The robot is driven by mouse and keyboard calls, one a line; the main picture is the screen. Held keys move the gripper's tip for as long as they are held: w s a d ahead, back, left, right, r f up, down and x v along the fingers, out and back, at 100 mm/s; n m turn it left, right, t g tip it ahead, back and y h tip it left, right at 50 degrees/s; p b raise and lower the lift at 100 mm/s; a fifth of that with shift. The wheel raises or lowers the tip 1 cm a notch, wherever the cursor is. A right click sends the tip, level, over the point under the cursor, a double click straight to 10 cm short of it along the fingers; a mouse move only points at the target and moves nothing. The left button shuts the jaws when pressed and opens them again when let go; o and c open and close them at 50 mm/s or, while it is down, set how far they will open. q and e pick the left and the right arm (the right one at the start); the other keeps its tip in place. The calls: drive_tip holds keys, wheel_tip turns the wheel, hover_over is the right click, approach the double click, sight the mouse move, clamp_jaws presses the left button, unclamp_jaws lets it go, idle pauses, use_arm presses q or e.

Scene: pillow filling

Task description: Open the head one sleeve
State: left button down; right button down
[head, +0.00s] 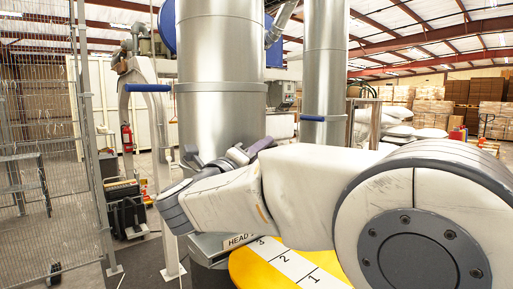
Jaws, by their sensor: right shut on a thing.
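A large silver metal cylinder (220,75) stands upright in front of me. A narrower silver pipe (323,80) stands to its right. Below them a grey panel lettered "HEAD" (238,240) is partly covered by my right arm. My right gripper (238,155) is at the lower front of the large cylinder. It is shut on what looks like a purple-grey handle (262,146), though my own wrist and forearm hide much of the contact. Whether the sleeve is open or shut cannot be seen. My left gripper is out of view.
A yellow disc with a white strip numbered 1 to 3 (290,265) lies below my forearm. A pale frame post with a blue pad (160,130) stands left of the cylinder. A wire mesh fence (45,150) is at left. Stacked boxes (430,108) stand far right.

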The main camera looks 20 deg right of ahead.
sight(262, 107)
drive_tip(key=shift+r, duration=0.1)
idle(0.8)
wheel_tip(262, 107, up, 9)
drive_tip(key=shift+f+p, duration=0.15)
drive_tip(key=shift+p, duration=0.6)
drive_tip(key=c, duration=0.9)
unclamp_jaws()
drive_tip(key=shift+f, duration=0.1)
drive_tip(key=shift+a+f, duration=0.1)
